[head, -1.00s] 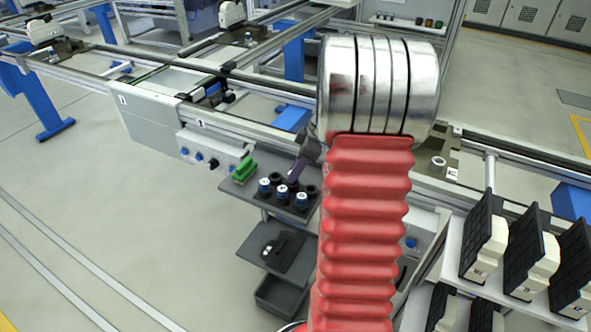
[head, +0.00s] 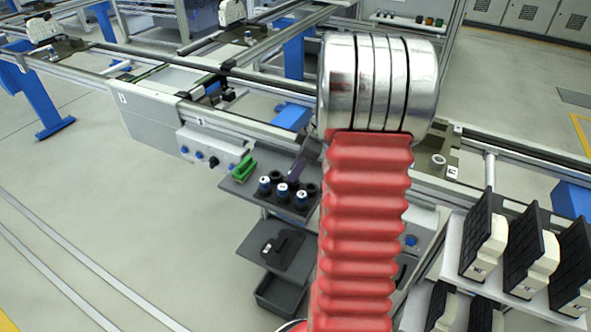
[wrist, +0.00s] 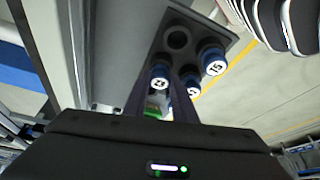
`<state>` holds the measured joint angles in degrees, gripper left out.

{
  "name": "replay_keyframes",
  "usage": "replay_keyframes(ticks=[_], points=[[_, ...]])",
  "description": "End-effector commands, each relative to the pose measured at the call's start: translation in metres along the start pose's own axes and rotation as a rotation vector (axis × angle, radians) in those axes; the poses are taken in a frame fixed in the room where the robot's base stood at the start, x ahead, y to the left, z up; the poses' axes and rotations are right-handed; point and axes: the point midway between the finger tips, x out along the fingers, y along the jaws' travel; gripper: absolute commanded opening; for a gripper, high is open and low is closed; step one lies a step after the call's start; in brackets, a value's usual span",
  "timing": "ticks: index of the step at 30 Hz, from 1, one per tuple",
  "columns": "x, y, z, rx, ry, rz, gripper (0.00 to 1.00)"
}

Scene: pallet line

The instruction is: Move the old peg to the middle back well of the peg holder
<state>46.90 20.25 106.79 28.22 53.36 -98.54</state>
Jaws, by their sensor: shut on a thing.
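The dark peg holder (head: 238,188) sits on the grey stand, left of my red arm in the head view. Blue pegs with white labelled tops stand in its front row, one at the left (head: 264,186), one in the middle (head: 283,192) and one at the right (head: 302,199). My gripper (head: 293,179) reaches down at the middle of the back row. In the wrist view its two dark fingers (wrist: 160,88) are shut on a blue, white-topped peg (wrist: 160,75). An empty back well (wrist: 177,39) lies beside it. The peg's lower end is hidden, so I cannot tell how deep it sits.
A green block (head: 244,167) lies at the holder's left end. The conveyor rail (head: 235,122) and a control box (head: 205,150) run close behind. A lower shelf (head: 270,250) hangs below. Black and white parts (head: 530,260) stand on a rack at the right.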

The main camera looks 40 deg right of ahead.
Motion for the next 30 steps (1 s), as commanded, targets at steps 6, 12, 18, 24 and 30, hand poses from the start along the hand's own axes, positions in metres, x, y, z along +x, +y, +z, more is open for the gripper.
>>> replay_keyframes(ticks=[6, 12, 18, 24, 30], points=[[-0.0007, 0.0005, -0.0005, -0.001, 0.001, 0.002, 0.02], [-0.0006, 0.0005, -0.0005, -0.001, 0.001, 0.002, 0.35], [-0.0004, 0.0003, -0.0005, -0.001, 0.0, 0.001, 0.46], [-0.0002, 0.0002, -0.0004, -0.001, 0.0, 0.001, 0.51], [0.0, -0.0001, -0.0004, -0.001, 0.0, 0.0, 0.62]])
